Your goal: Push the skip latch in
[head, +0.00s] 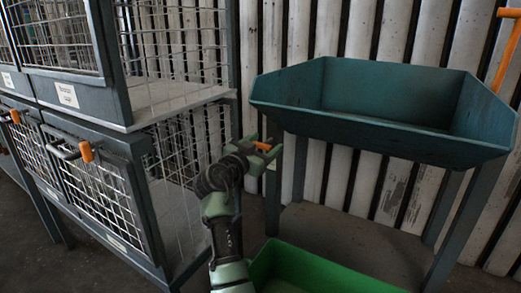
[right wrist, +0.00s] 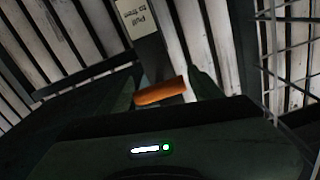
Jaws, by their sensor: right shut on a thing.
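The teal skip (head: 365,115) is a wide tub on a stand of teal legs against the corrugated wall. The orange skip latch (head: 262,146) is at the skip's left front leg, below the tub. My right gripper (head: 264,151) reaches up from below and is shut on it. In the right wrist view the orange latch (right wrist: 161,91) lies between the two fingertips, in front of a dark post. A pale label (right wrist: 138,18) with "Pull" on it is on that post. How far in the latch sits cannot be told. My left gripper is not in view.
A green bin (head: 300,268) stands on the floor beside my right arm. Wire-mesh cages with orange handles (head: 86,151) fill the left side. An orange lever (head: 507,50) rises at the skip's right end. A low shelf (head: 365,235) joins the stand's legs.

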